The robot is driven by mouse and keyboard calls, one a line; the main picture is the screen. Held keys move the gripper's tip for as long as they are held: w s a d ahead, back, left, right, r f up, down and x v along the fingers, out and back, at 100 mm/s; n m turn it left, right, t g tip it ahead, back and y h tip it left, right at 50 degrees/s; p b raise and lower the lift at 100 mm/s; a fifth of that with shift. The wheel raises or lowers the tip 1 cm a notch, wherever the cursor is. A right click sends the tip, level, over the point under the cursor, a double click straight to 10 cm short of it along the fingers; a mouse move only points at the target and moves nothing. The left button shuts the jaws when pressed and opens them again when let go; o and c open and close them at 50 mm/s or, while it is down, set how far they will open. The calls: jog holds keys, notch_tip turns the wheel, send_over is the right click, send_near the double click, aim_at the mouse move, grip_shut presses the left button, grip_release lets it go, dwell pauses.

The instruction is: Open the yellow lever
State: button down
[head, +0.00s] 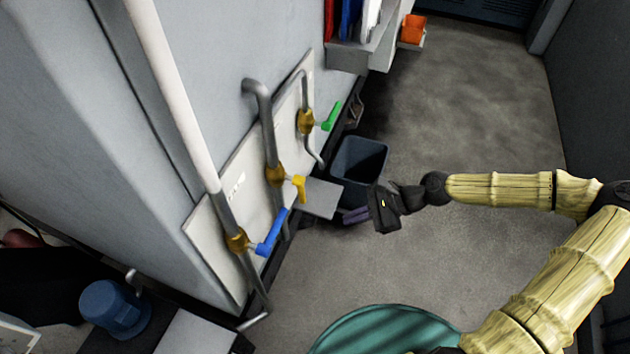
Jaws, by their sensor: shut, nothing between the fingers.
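The yellow lever (299,188) sits on a brass valve body (275,175) on the middle grey pipe, on the wall panel left of centre. It juts out from the pipe to the right. My gripper (353,215) is to the right of the yellow lever and a little lower in the picture, with its purple-grey fingers pointing left. It is shut with nothing in it, and a gap shows between it and the lever. A blue lever (271,233) is on the nearer pipe and a green lever (331,116) on the farther one.
A dark bin (359,165) stands on the floor behind my gripper. A small grey shelf (318,198) lies between the yellow lever and my fingers in the picture. A blue cylindrical object (114,307) is at lower left. The floor on the right is open.

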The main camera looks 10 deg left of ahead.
jog(key=s+d+f+n+h, duration=0.2)
jog(key=s+d+n+h, duration=0.3)
jog(key=d+n+h, duration=0.3)
jog(key=d+r+n+t+h, duration=0.1)
jog(key=d+r+n+t, duration=0.1)
jog(key=d+r, duration=0.2)
jog(key=d+r+n+t+h, duration=0.1)
jog(key=d+r, duration=0.4)
jog(key=r, duration=0.6)
jog(key=shift+s+d+r+n+t, duration=0.2)
jog(key=shift+s+n+t, duration=0.1)
jog(key=shift+n+t, duration=0.6)
